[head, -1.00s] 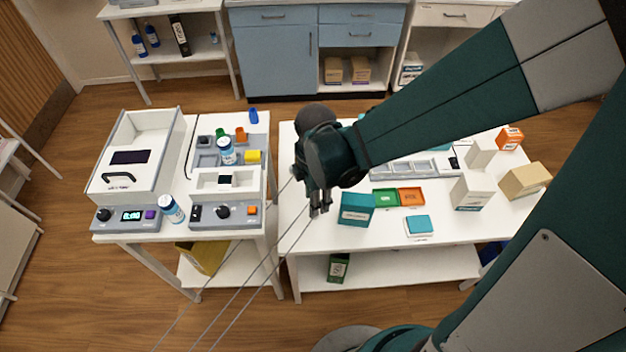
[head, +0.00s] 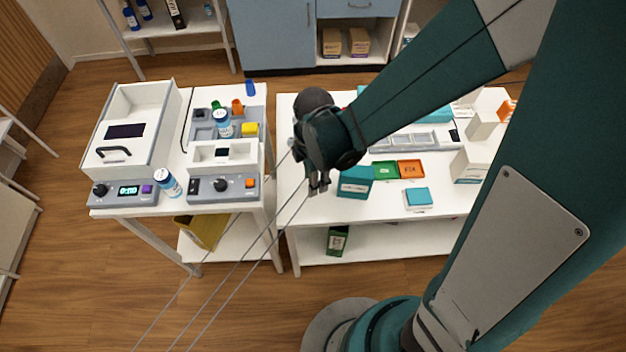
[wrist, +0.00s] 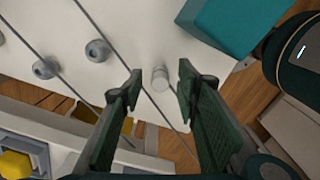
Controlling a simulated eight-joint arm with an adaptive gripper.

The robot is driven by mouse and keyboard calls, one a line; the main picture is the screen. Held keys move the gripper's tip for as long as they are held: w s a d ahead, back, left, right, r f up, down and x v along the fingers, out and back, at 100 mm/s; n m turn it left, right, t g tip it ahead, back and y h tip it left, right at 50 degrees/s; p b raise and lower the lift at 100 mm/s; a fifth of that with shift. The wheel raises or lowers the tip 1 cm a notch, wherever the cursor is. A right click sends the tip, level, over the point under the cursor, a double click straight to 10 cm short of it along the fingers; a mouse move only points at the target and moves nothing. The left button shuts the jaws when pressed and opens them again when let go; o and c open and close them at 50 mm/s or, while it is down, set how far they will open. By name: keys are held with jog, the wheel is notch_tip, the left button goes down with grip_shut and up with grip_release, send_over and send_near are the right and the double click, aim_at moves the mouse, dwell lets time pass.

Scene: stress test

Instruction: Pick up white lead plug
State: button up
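A small whitish cylinder (wrist: 160,78), which looks like the white lead plug, stands on the white table near its edge in the wrist view. My gripper (wrist: 159,72) is open, with its two dark green fingers on either side of the cylinder in the picture. No contact shows, and I cannot tell the height gap. Thin grey leads cross the table there, one passing close by the cylinder. In the head view my gripper (head: 318,188) is over the right table's left front part and hides the plug.
A teal box (head: 355,183) stands just right of my gripper; it also shows in the wrist view (wrist: 235,25). Two grey round pieces (wrist: 97,50) (wrist: 45,67) sit near the leads. Left is a bench with devices (head: 222,185). Green and orange trays (head: 410,169) lie farther right.

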jog(key=shift+f, duration=0.8)
jog(key=c, duration=0.9)
